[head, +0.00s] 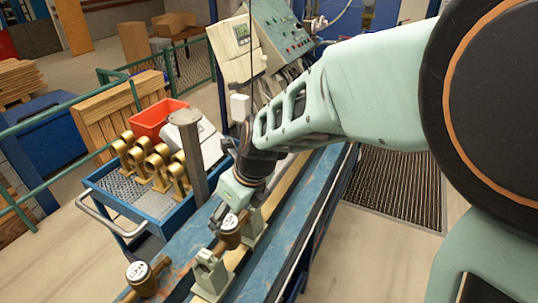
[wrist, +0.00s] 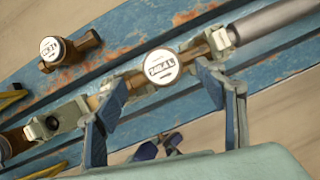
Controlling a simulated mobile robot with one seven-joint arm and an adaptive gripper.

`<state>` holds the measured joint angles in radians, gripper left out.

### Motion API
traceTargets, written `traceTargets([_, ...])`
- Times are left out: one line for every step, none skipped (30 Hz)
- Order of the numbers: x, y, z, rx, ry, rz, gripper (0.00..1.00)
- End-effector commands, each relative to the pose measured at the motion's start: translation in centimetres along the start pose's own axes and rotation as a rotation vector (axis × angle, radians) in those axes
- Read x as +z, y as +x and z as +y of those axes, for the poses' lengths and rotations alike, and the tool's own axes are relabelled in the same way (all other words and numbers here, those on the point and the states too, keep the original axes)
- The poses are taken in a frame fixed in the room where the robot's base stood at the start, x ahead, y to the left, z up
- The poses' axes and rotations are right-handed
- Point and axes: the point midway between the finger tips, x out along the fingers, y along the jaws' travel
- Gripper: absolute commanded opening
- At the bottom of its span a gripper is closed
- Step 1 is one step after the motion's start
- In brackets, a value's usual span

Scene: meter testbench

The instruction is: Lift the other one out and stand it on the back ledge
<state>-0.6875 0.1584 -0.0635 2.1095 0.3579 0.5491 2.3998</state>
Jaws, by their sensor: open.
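A brass water meter with a white round dial (head: 230,222) sits in line in the bench's clamp fixture, and it also shows in the wrist view (wrist: 162,67). My gripper (head: 229,212) is over this meter. In the wrist view my gripper's fingers (wrist: 160,92) are spread wide, one towards each end of the meter. I cannot tell whether they touch it. A second brass meter (head: 140,274) stands apart on the blue ledge, dial up, and also shows in the wrist view (wrist: 53,48). Part of another round fitting (wrist: 4,148) is cut off at the wrist view's left edge.
A pale clamp block (head: 211,272) stands on the rail beside the held meter. A grey post (head: 188,150) rises beside the ledge. A blue cart (head: 150,205) with several brass fittings and a red bin (head: 160,119) stands left. A control panel (head: 277,32) stands behind.

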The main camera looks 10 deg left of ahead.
Motion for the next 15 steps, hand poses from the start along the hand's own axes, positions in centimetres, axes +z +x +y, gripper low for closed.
traceTargets([-0.1,0.9,0.0,0.0,-0.001,0.0,0.64])
traceTargets([-0.1,1.0,0.0,0.0,-0.001,0.0,0.64])
traceTargets([-0.1,1.1,0.0,-0.001,-0.001,0.0,0.64])
traceTargets([-0.1,1.2,0.0,-0.001,-0.001,0.0,0.64])
traceTargets([-0.1,1.2,0.0,-0.001,-0.001,-0.001,0.64])
traceTargets([-0.1,1.3,0.0,-0.001,-0.001,-0.001,0.64])
traceTargets([-0.1,1.3,0.0,-0.001,-0.001,-0.001,0.64])
traceTargets([-0.1,1.4,0.0,-0.001,-0.001,0.0,0.64])
traceTargets([-0.1,1.6,-0.1,-0.001,-0.001,0.0,0.64])
traceTargets([-0.2,1.9,-0.1,-0.001,-0.001,0.0,0.64])
traceTargets([-0.2,2.1,-0.1,-0.001,-0.001,-0.001,0.64])
traceTargets([-0.2,2.4,-0.1,-0.001,-0.002,-0.001,0.64])
traceTargets([-0.3,2.7,-0.1,-0.001,-0.002,-0.001,0.64])
traceTargets([-0.3,3.0,-0.1,-0.002,-0.002,-0.001,0.64])
traceTargets([-0.4,3.4,-0.2,-0.002,-0.002,-0.001,0.64])
